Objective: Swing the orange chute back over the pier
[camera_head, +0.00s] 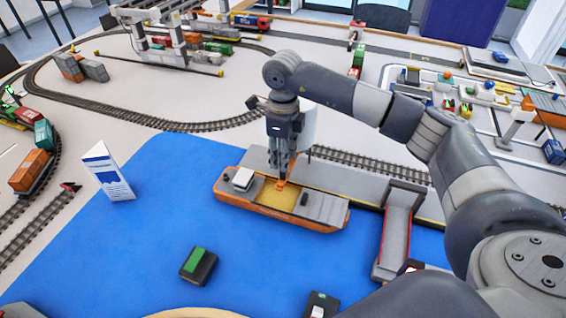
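A small orange part (281,185), which looks like the tip of the chute, shows over the open hold of the orange ship (325,222). The rest of the chute is hidden behind my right gripper. The grey pier (345,180) runs along the ship's far side. My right gripper (282,168) points down at the ship's far edge, its fingertips just above the orange part. I cannot tell whether the fingers touch it or are closed on it. My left gripper is out of view.
A grey ramp with red edges (394,238) stands right of the ship. A white folded sign (107,172) and a dark block with a green top (198,265) are on the blue water area. Railway track (370,162) runs behind the pier. Open blue surface lies left of the ship.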

